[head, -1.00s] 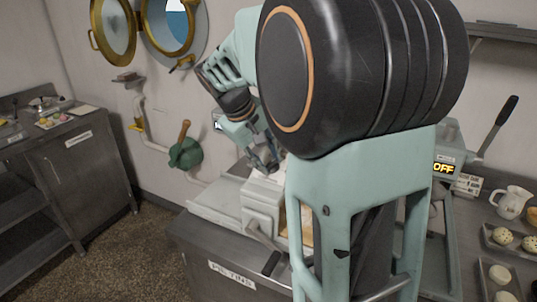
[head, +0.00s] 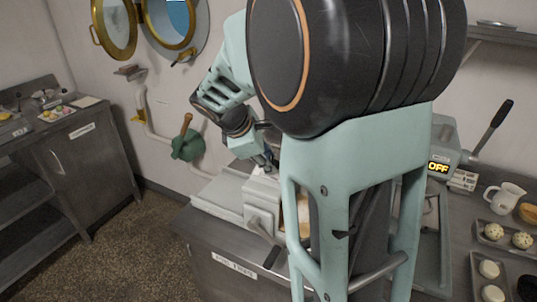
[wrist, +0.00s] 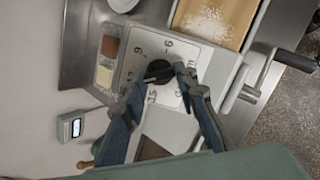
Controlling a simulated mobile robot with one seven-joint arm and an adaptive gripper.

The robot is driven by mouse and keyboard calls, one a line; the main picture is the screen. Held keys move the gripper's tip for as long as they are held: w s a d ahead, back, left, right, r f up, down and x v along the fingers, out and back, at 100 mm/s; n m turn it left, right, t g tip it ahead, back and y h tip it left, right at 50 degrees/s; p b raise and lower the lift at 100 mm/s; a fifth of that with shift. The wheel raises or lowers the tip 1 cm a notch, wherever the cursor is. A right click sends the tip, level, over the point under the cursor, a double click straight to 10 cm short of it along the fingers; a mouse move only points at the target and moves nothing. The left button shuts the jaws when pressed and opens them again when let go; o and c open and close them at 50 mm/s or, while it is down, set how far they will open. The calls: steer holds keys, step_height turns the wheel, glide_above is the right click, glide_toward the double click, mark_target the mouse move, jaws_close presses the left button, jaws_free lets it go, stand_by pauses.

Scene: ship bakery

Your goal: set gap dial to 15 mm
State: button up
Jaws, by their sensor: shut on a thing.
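The gap dial is a dark round knob (wrist: 160,69) on a pale plate (wrist: 146,44) printed with numbers; 6, 9 and 15 can be made out in the wrist view. My gripper (wrist: 165,77) is shut on the knob, one finger on each side. The 15 mark lies beside the left finger. The fingers cover part of the scale, and I cannot read where the knob points. In the head view, my gripper (head: 266,162) is at the top of the pale machine (head: 262,200), and the dial is hidden.
A dough-dusted board or belt (wrist: 217,18) and a crank handle (wrist: 292,60) lie beside the dial. A brown and a cream block (wrist: 104,76) sit in a tray.

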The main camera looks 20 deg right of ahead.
steer(key=n+p, duration=0.2)
steer(key=n, duration=0.1)
steer(key=n+t+p, duration=0.1)
steer(key=n+p, duration=0.1)
steer(key=n, duration=0.1)
steer(key=shift+s+r+n, duration=0.15)
steer(key=shift+n, duration=0.15)
steer(key=n+p, duration=0.3)
steer(key=n, duration=0.2)
steer(key=shift+t, duration=0.3)
steer(key=shift+f+n, duration=0.2)
steer(key=shift+n, duration=0.1)
steer(key=o, duration=1.2)
steer(key=shift+s, duration=0.1)
steer(key=shift+c, duration=0.2)
steer(key=v, duration=0.7)
steer(key=shift+r, duration=0.25)
